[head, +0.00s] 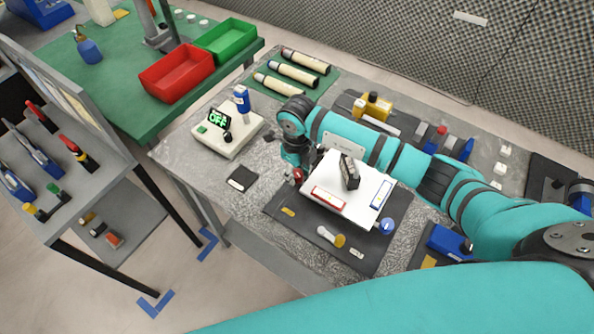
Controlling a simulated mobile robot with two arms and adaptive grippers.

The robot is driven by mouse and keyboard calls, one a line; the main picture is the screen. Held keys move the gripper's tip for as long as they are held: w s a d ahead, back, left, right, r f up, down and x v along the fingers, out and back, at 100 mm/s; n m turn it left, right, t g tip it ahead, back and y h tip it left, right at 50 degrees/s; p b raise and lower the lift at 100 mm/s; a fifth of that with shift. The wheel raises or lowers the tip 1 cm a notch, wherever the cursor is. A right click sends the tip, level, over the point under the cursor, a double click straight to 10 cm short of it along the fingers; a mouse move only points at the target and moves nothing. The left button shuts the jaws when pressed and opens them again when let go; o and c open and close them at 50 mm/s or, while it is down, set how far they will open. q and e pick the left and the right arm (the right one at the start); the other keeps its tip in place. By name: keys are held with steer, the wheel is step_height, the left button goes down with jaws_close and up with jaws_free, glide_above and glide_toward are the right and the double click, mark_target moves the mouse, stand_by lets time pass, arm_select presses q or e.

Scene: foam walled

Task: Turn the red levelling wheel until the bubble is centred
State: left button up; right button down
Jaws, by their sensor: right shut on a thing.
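A white levelling plate (345,212) sits on a dark mat (303,233) on the grey speckled table. It carries a red-framed vial (328,197), a blue-framed vial (381,194) and a black upright block (349,172). The bubble is too small to make out in either vial. A blue wheel (387,226) is at the plate's right corner. The red wheel (297,175) shows partly at the left corner, mostly hidden by my right gripper (295,170). My right gripper points down there, shut on the red wheel. My left gripper is out of view.
A white box with a green OFF display (228,133) stands left of the plate, with a small black pad (242,179) between. Tubes (292,74) lie behind. Yellow and blue fixtures (372,106) stand beyond my right arm. Red (177,74) and green trays sit on the green table.

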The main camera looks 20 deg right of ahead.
mark_target(297, 173)
steer(key=shift+w+f+n+b, duration=0.1)
steer(key=shift+n+b, duration=0.5)
steer(key=shift+b, duration=0.25)
steer(key=shift+f+n+b, duration=0.1)
steer(key=shift+n+b, duration=0.6)
steer(key=shift+b, duration=0.1)
steer(key=n+b, duration=0.2)
steer(key=b, duration=0.1)
steer(key=shift+r+n+b, duration=0.2)
steer(key=shift+n+b, duration=0.3)
steer(key=shift+n, duration=0.3)
steer(key=c, duration=0.9)
jaws_free()
steer(key=shift+c, duration=0.2)
step_height(297, 173, up, 12)
